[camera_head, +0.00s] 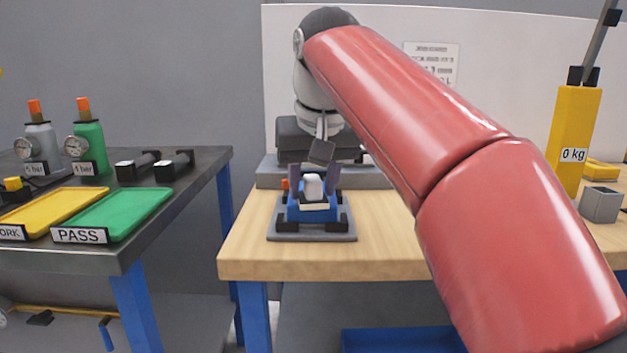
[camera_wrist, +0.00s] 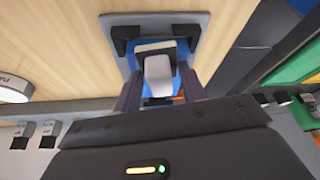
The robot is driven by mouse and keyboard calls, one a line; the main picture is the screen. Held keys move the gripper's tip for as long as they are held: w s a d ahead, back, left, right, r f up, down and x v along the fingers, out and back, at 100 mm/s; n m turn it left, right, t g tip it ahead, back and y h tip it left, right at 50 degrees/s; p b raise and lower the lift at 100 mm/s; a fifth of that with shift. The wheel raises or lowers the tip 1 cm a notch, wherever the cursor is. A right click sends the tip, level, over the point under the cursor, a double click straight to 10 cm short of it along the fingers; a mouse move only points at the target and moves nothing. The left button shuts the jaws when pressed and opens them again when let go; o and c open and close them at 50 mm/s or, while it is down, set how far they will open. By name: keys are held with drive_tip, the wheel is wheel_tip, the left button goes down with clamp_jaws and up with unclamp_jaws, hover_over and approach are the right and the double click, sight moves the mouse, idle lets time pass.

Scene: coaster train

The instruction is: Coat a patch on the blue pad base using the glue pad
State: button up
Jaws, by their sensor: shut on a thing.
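The blue pad base (camera_head: 313,215) sits in a grey fixture (camera_head: 285,235) with black blocks at its corners, near the front edge of the wooden bench. It shows in the wrist view too (camera_wrist: 136,60), partly hidden by what I hold. My gripper (camera_head: 314,183) points down over it, its two dark fingers shut on a white rounded block, which I take as the glue pad (camera_head: 313,188). The glue pad also shows in the wrist view (camera_wrist: 158,76), over a pale flat patch (camera_wrist: 155,47) on the base. I cannot tell whether pad and base touch.
A dark table (camera_head: 200,165) at the left holds a yellow tray (camera_head: 55,212), a green PASS tray (camera_head: 125,212) and bottles with gauges. A yellow post marked 0 kg (camera_head: 572,125) and a grey box (camera_head: 600,204) stand at the right. Bare wood lies right of the fixture.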

sight(312, 174)
drive_tip(key=shift+a, duration=0.1)
drive_tip(key=shift+w+p, duration=0.9)
drive_tip(key=shift+w, duration=0.05)
drive_tip(key=shift+w+f+p, duration=0.15)
drive_tip(key=shift+w+p, duration=0.4)
drive_tip(key=shift+w, duration=2.45)
drive_tip(key=shift+s, duration=0.1)
drive_tip(key=shift+s+b, duration=1.55)
drive_tip(key=shift+s, duration=2.3)
